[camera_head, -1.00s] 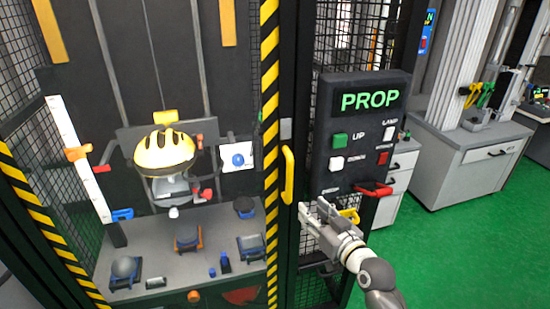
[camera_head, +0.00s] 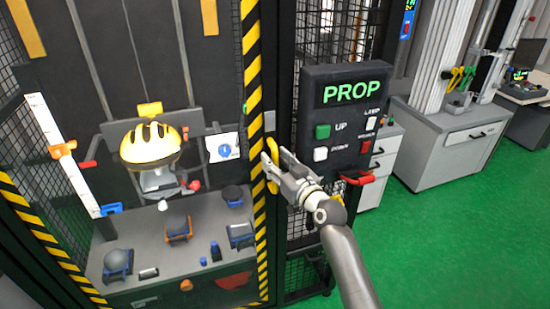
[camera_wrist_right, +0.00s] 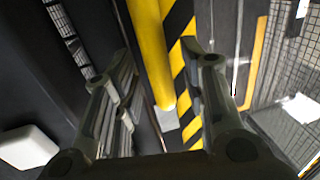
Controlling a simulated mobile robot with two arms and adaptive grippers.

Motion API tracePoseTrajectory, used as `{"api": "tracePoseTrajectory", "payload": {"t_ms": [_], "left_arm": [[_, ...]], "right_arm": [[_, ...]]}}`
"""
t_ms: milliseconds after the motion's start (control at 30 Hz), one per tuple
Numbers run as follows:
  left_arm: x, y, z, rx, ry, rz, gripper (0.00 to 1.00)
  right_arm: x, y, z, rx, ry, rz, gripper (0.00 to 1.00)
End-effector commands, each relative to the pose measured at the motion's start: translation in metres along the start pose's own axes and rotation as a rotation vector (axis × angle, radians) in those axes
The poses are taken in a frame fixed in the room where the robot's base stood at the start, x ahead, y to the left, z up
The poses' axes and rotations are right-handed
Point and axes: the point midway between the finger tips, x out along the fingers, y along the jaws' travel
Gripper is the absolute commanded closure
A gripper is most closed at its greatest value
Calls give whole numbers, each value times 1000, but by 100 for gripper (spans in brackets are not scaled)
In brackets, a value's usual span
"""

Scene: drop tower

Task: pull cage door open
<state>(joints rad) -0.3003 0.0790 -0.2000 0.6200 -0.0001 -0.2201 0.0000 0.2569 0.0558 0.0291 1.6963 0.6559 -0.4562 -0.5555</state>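The cage door is the framed door edged with a black-and-yellow striped post (camera_head: 252,120); it looks closed. Its yellow vertical handle (camera_head: 270,152) is partly hidden by my right gripper (camera_head: 272,168). In the right wrist view, the fingers (camera_wrist_right: 165,95) are spread apart, with the yellow handle (camera_wrist_right: 150,55) running between them. I see no finger clearly pressing on the handle. My left gripper is not in view.
Inside the cage, a yellow helmet (camera_head: 151,145) hangs above a bench (camera_head: 130,210). Green floor (camera_head: 440,240) is open at right.

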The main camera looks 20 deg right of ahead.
Motion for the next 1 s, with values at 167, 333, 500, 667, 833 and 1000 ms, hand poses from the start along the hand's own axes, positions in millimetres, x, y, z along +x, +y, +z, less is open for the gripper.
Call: {"api": "tracePoseTrajectory", "payload": {"t_ms": [167,333,500,667,833,1000], "left_arm": [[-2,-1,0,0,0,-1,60],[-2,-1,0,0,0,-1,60],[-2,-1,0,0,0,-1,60],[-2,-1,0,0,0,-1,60],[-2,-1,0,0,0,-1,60],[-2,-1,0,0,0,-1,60]], "right_arm": [[8,-1,0,0,-1,-1,61],[9,-1,0,0,0,-1,61],[9,0,0,0,0,-1,70],[8,0,0,0,0,-1,91],[8,0,0,0,-1,-1,100],[8,-1,0,0,-1,-1,100]]}}
